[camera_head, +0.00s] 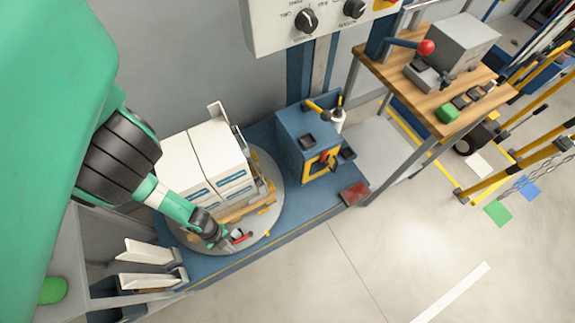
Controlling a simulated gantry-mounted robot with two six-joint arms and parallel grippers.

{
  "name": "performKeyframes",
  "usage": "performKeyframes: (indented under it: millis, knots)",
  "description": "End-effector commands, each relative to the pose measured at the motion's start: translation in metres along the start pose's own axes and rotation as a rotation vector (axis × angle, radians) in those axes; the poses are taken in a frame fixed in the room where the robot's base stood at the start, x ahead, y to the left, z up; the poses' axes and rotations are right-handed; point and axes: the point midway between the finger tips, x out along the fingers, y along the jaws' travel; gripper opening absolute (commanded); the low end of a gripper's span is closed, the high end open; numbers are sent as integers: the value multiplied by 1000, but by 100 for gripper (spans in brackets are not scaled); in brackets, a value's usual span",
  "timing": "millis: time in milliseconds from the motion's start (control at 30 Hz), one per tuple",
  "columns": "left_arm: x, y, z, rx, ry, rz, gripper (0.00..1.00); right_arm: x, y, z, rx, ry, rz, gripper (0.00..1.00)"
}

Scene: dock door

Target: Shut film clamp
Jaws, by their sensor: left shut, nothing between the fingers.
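A small red-handled piece (242,237), which looks like the film clamp, sits near the front rim of the round grey turntable (270,185). Its exact position, open or shut, is too small to tell. My left gripper (222,243), at the end of the green arm from the left, is shut and empty. It is low over the turntable's front edge, just left of the red piece; I cannot tell whether they touch. My right gripper is not in view.
White boxes (205,155) stand on a wooden pallet (240,209) on the turntable, close behind my gripper. A blue machine (302,140) stands to the right. A wooden bench (410,72) is further right. The floor (340,260) in front is clear.

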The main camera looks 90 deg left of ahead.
Motion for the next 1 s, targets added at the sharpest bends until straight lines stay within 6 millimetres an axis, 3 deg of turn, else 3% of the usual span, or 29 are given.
performKeyframes:
  millis: [33, 100, 267, 1000]
  knots:
    - [-17, 0, -2, 4, 0, 1, 0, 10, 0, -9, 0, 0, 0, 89]
    - [-29, -1, -2, 4, 1, 0, 0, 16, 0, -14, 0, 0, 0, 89]
    - [-44, -1, -1, 0, 2, -1, 0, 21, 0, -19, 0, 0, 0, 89]
    - [-44, -3, -4, -18, 7, -9, 0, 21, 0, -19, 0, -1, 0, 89]
